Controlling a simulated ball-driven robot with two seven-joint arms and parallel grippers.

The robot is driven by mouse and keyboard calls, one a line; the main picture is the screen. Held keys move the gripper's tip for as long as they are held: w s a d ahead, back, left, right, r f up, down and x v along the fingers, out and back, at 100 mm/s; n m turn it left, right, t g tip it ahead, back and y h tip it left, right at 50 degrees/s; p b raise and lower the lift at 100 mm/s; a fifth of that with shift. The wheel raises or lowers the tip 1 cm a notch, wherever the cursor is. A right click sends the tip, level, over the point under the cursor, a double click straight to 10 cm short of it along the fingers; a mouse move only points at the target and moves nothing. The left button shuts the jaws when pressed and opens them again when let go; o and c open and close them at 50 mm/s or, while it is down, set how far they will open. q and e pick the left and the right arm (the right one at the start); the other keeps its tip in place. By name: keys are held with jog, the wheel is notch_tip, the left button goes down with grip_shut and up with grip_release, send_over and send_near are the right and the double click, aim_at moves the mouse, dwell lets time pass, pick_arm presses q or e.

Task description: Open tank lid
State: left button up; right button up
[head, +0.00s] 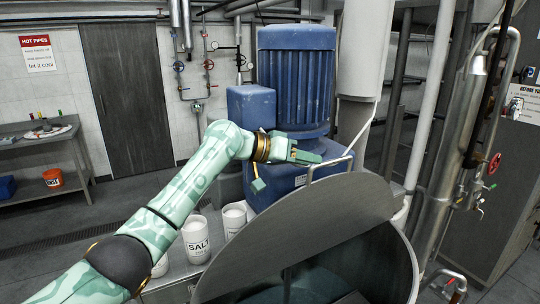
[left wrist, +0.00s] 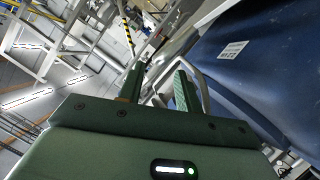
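The tank lid (head: 310,222) is a dark grey, flat, rounded plate. It stands tilted up in the head view, and the dark tank opening (head: 345,278) shows below it. A pale metal loop handle (head: 328,168) rises at the lid's upper edge. My left gripper (head: 310,157) is just above and left of the handle, in front of the blue motor. In the left wrist view its two green fingers (left wrist: 159,88) stand apart. A grey bar passes close behind the right finger; I cannot tell whether they touch. My right gripper is out of view.
The blue motor (head: 296,80) and its blue housing stand behind the lid. White salt containers (head: 197,240) stand on a bench at left of the tank. Pipes with a red valve wheel (head: 494,163) rise at right. Open floor lies at the far left.

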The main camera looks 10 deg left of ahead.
pick_arm(q)
jog(key=b+v, duration=0.1)
jog(key=v, duration=0.9)
jog(key=shift+a+b, duration=0.15)
jog(key=shift+b, duration=0.25)
